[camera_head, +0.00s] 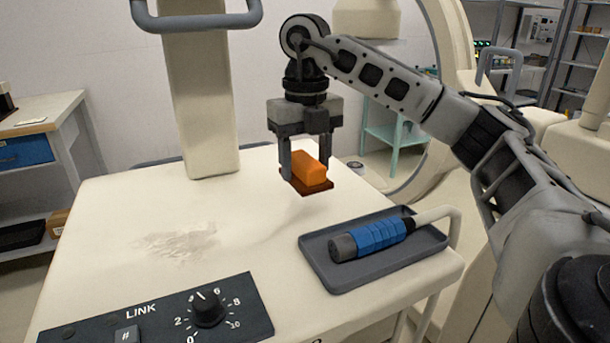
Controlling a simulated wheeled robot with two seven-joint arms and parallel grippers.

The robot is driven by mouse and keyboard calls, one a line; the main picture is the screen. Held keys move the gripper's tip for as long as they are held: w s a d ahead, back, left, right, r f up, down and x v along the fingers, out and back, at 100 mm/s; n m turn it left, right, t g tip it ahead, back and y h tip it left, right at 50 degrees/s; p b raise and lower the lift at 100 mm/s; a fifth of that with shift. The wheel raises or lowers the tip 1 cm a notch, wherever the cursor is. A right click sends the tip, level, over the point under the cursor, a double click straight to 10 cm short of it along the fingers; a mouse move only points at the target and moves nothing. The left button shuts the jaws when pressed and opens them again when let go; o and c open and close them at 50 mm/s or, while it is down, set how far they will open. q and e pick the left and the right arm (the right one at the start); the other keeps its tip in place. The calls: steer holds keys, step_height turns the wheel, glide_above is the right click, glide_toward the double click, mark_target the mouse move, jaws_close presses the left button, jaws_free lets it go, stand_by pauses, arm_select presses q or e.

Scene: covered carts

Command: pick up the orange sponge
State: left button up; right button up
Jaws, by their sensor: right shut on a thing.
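The orange sponge (311,169) has a darker brown-orange underside and is between the two fingers of my right gripper (306,172). The right gripper points down and is shut on the sponge, one finger on each side. The sponge appears to be held above the pale cart top (215,268), near its back right part. My left gripper is not in view.
A grey tray (326,277) holding a blue-and-grey cylindrical tool (375,236) lies at the right front of the cart. A dark control panel (160,318) with a knob is at the front left. A pale column (203,105) stands behind. The cart's middle has a whitish smudge and is otherwise clear.

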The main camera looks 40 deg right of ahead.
mark_target(306, 164)
steer(key=r, duration=0.1)
steer(key=s+a+r+p, duration=0.1)
steer(key=r, duration=0.1)
steer(key=shift+s+a, duration=0.1)
steer(key=shift+s, duration=0.05)
steer(key=s+a+r+p, duration=0.2)
steer(key=s+a+r, duration=0.1)
steer(key=s+a, duration=0.3)
steer(key=shift+s+r, duration=0.3)
steer(key=shift+s, duration=0.3)
steer(key=o, duration=0.4)
steer(key=shift+c, duration=1.4)
